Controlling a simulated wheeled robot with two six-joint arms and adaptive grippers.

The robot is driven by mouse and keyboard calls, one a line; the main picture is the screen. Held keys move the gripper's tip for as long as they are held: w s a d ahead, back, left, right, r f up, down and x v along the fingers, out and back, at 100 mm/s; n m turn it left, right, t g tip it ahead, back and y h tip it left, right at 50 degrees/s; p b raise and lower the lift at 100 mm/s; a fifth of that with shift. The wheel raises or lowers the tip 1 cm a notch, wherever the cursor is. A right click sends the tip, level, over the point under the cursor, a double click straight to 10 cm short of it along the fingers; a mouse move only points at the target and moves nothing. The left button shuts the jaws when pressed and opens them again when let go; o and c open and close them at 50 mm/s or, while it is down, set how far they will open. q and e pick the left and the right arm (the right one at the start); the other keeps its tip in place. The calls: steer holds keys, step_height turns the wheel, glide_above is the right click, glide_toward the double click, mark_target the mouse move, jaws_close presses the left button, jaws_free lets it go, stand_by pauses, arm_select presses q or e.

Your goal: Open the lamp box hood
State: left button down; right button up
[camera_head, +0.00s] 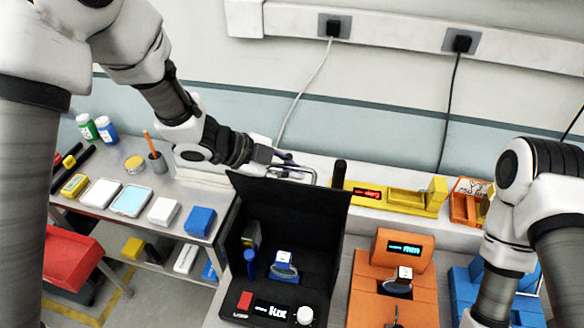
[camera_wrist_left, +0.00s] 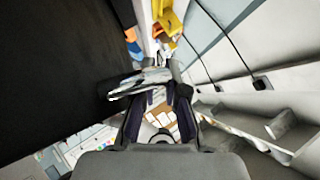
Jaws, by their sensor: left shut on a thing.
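The black lamp box (camera_head: 240,270) stands on the bench in the head view. Its hood (camera_head: 290,205) is raised and stands tilted up at the back, so the inside shows. My left gripper (camera_head: 290,164) is at the hood's top edge, shut on the metal handle (camera_head: 312,175). In the left wrist view the left gripper (camera_wrist_left: 157,95) has the shiny handle (camera_wrist_left: 140,83) between its fingers, and the dark hood (camera_wrist_left: 50,60) fills the left side. The right arm enters at the right of the head view, but its gripper does not show.
Inside the box are a blue module (camera_head: 284,268) and a blue bottle-like item (camera_head: 250,262). A knob (camera_head: 305,315) and red button (camera_head: 245,301) are on its front. An orange station (camera_head: 403,255) stands to the right, a yellow one (camera_head: 405,200) behind. A side table (camera_head: 105,220) holds small boxes.

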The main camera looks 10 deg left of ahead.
arm_select(q)
steer(key=shift+w+f, duration=0.1)
steer(key=shift+f, duration=0.05)
arm_select(e)
steer(key=shift+w, duration=0.1)
arm_select(q)
steer(key=c, duration=1.5)
jaws_free()
arm_select(e)
steer(key=shift+d, duration=0.1)
arm_select(q)
steer(key=v, duration=1.2)
steer(key=shift+d, duration=0.15)
